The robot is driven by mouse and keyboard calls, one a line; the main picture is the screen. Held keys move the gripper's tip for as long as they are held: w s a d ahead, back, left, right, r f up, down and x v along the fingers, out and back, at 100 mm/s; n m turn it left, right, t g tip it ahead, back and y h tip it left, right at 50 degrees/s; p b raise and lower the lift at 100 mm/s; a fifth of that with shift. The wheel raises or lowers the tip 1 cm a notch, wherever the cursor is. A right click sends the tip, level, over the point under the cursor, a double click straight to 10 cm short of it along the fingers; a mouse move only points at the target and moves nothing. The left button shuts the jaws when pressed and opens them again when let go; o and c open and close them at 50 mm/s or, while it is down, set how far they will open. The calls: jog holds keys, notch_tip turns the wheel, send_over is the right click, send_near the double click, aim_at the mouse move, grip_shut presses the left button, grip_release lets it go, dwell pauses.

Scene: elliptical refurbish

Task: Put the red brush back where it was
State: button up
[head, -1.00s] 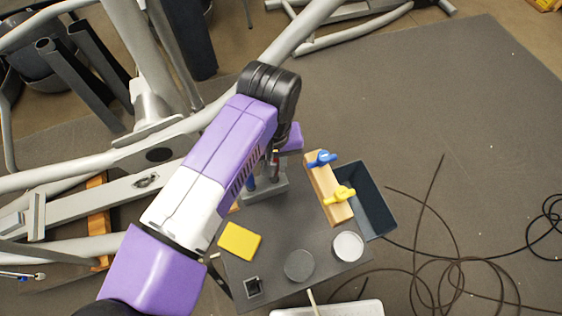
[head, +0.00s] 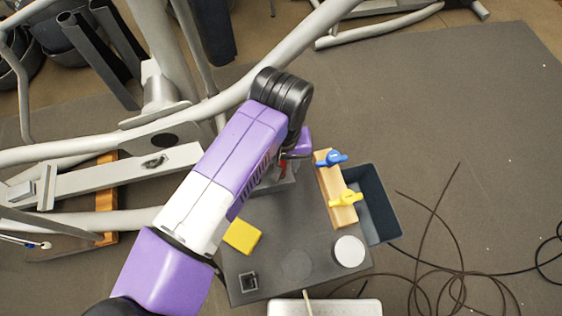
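A small red part, seemingly of the red brush (head: 283,169), shows beside the purple end of my arm, just above a grey holder (head: 281,186) on the dark table. Most of the brush and holder is hidden by my arm. My gripper (head: 287,156) is at this spot, over the holder, but its fingers are mostly covered by the wrist. I cannot tell whether they are closed on the brush, or whether the brush is inside the holder.
The dark table (head: 325,240) carries a yellow block (head: 242,236), a white disc (head: 348,251), a small dark square cup (head: 248,281) and a wooden block (head: 335,190) with blue and yellow clamps. A dark bin (head: 373,205) adjoins it. Grey machine bars (head: 120,150) stand left; cables lie right.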

notch_tip(320, 180, up, 12)
jog(key=shift+b, duration=1.1)
jog(key=shift+d, duration=0.1)
